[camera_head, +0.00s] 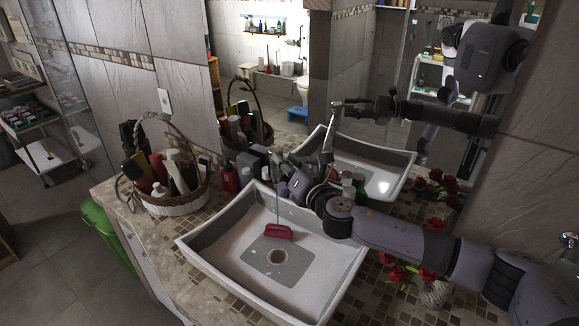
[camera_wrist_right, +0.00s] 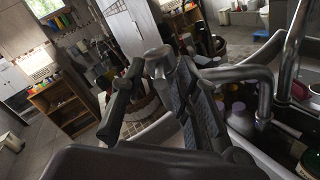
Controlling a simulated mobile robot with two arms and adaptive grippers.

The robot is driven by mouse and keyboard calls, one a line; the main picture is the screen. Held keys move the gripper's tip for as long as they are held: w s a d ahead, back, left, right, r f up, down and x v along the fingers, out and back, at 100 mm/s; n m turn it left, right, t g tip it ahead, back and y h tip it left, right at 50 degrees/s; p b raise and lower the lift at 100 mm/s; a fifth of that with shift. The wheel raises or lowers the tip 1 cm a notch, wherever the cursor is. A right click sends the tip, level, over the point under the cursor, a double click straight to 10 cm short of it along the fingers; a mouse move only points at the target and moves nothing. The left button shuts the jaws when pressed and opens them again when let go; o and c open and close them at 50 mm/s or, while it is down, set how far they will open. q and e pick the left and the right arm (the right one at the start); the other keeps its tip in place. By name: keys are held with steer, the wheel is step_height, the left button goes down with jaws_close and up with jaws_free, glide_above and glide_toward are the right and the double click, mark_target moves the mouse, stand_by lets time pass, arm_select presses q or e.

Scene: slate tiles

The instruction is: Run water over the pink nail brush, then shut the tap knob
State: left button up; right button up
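The pink nail brush (camera_head: 278,231) lies in the white sink basin (camera_head: 215,246), just behind the drain. A thin stream of water (camera_head: 278,203) falls from the tap onto it. My right gripper (camera_head: 301,184) is at the tap behind the basin and hides much of it. In the right wrist view, the gripper's two dark fingers (camera_wrist_right: 154,88) stand apart. The grey metal tap knob (camera_wrist_right: 158,58) shows between and just beyond their tips; I cannot tell whether they touch it. The tap's curved spout (camera_wrist_right: 240,74) is to the right. My left gripper is not in view.
A wicker basket (camera_head: 180,205) of bottles stands left of the basin. Several bottles (camera_head: 231,178) stand behind it. Red flowers (camera_head: 397,273) are on the right, under my right arm. A mirror behind the counter reflects the basin and my arm.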

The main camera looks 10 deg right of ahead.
steer(key=v, duration=1.2)
